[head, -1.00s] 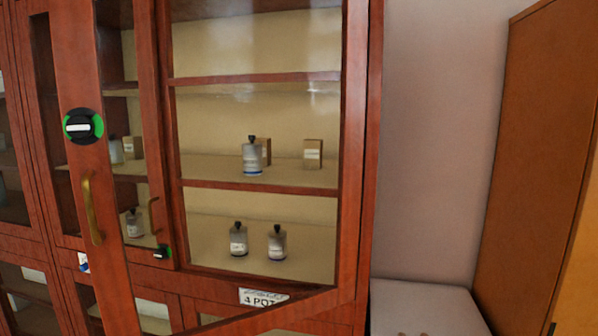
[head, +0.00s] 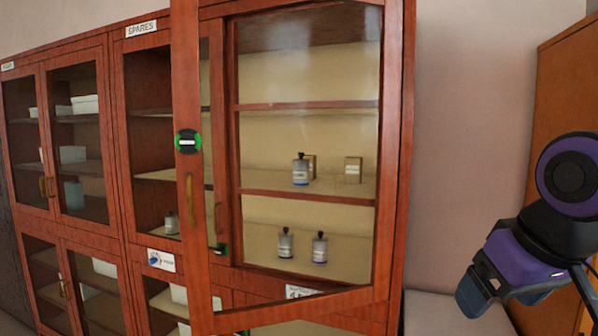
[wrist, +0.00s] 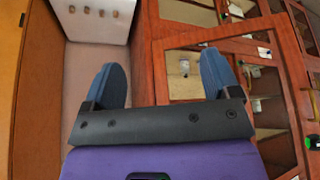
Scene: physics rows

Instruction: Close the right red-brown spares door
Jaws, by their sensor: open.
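The right red-brown spares door (head: 187,240) stands open, swung out toward me. It has a glass pane, a brass handle (head: 190,192) and a round black-and-green knob (head: 188,141) on its free left edge; its hinge side is at the right. The left spares door, behind it, is partly hidden. The SPARES label (head: 141,28) is above. My gripper (head: 505,285), purple with dark blue fingers, is open and empty, to the right of the door and apart from it. In the wrist view, the open fingers (wrist: 160,80) have red-brown framing and glass beyond them.
Bottles (head: 300,170) and small boxes stand on the shelves seen through the glass. An orange-brown wooden cabinet (head: 565,95) stands at the right, behind my gripper. A pale surface (head: 430,310) lies between it and the red-brown cabinets. More glazed cabinets (head: 75,130) are at left.

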